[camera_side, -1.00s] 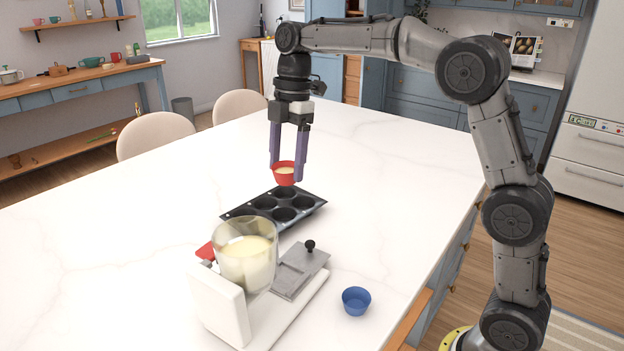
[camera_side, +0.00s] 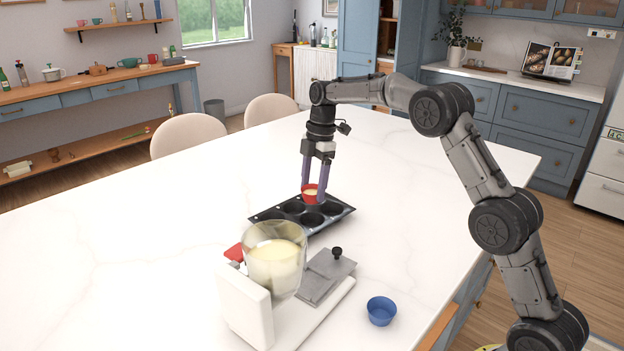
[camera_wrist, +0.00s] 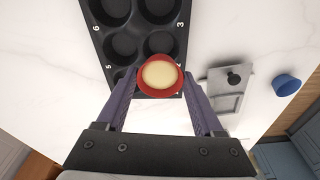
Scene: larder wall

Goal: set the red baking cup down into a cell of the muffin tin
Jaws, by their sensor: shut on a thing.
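The red baking cup (camera_side: 311,193), with pale filling inside, is upright between the fingertips of my gripper (camera_side: 313,198), which is shut on it. It also shows in the wrist view (camera_wrist: 160,91), over an end cell of the muffin tin. The dark muffin tin (camera_side: 268,216) lies flat on the white counter, with several round cells, and shows in the wrist view (camera_wrist: 139,61). The cells I can see into look empty. The cup hides most of the cell under it. I cannot tell whether its base is just above the tin or touching it.
A white machine (camera_side: 246,305) with a clear bowl of pale batter (camera_side: 274,262) stands in front of the tin. A grey lidded plate (camera_side: 325,276) is beside it, and a blue cup (camera_side: 381,311) sits nearer the front right. The counter left of the tin is clear.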

